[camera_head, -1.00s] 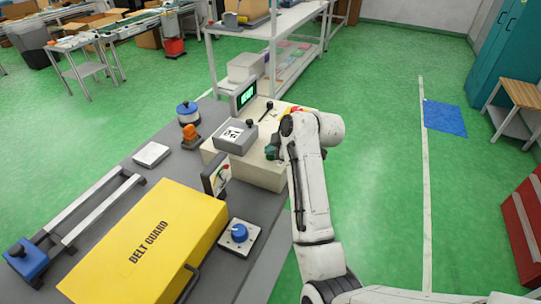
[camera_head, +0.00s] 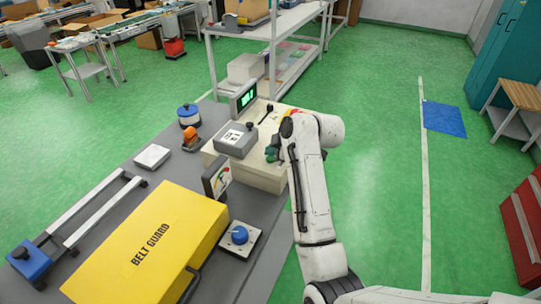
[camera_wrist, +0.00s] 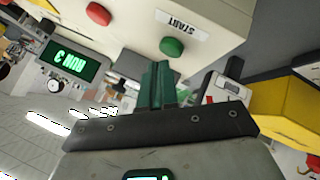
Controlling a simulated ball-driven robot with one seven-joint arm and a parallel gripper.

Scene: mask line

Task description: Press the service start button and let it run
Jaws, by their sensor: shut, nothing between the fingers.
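The green start button (camera_wrist: 172,47) sits on a cream control box (camera_wrist: 215,22) below a START label, upside down in the wrist view. The box also stands on the grey bench in the head view (camera_head: 262,177). My gripper (camera_wrist: 157,68) has its green fingers together and empty, with the tips close to the button. A small gap seems to show between tips and button. In the head view my gripper (camera_head: 271,153) is at the box's right side, partly hidden by my arm.
A red button (camera_wrist: 98,13) is beside the start button. The yellow belt guard (camera_head: 150,240), a blue knob (camera_head: 239,234) and an orange-topped part (camera_head: 191,135) are on the bench (camera_head: 130,181).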

